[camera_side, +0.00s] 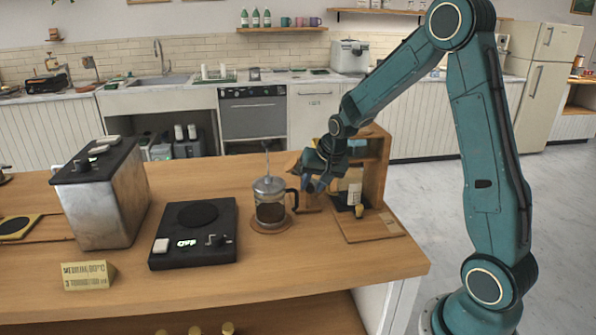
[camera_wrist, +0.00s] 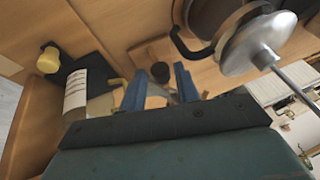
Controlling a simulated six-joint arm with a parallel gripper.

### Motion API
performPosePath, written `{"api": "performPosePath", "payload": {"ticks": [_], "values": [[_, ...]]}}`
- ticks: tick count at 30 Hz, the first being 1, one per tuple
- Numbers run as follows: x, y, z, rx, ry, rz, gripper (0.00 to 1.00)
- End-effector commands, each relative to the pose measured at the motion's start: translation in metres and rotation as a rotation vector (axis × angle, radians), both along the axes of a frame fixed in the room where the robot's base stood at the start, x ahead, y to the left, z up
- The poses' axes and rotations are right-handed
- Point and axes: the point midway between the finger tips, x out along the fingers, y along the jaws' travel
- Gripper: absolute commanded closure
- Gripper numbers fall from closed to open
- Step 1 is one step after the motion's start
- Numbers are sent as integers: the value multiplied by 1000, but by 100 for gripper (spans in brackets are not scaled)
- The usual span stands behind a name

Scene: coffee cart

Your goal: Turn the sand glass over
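My gripper (camera_side: 315,187) is low over the wooden counter, between the French press and the small wooden shelf. In the wrist view its two blue fingers (camera_wrist: 160,88) stand apart. A small dark round cap (camera_wrist: 160,72) shows in the gap between the fingertips, with a pale, glassy part near it; this may be the sand glass, but I cannot be sure. I cannot tell whether the fingers touch it. In the side view the sand glass cannot be made out clearly near the gripper.
The French press (camera_side: 270,205) stands on a round coaster, close left of my gripper. The wooden shelf (camera_side: 376,178) holds a labelled bottle (camera_wrist: 78,95), with a small yellow-topped item (camera_wrist: 48,60) beside it. A black scale (camera_side: 195,245) and a metal box (camera_side: 118,195) stand further left.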

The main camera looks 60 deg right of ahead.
Motion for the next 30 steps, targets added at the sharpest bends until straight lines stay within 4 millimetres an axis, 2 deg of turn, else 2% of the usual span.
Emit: {"api": "performPosePath", "payload": {"ticks": [14,18,19,30], "values": [[3,-1,-7,-1,-1,0,69],[3,-1,-7,-1,-1,0,96],[3,-1,-7,-1,-1,0,100],[1,-3,-9,50,-46,-2,100]]}}
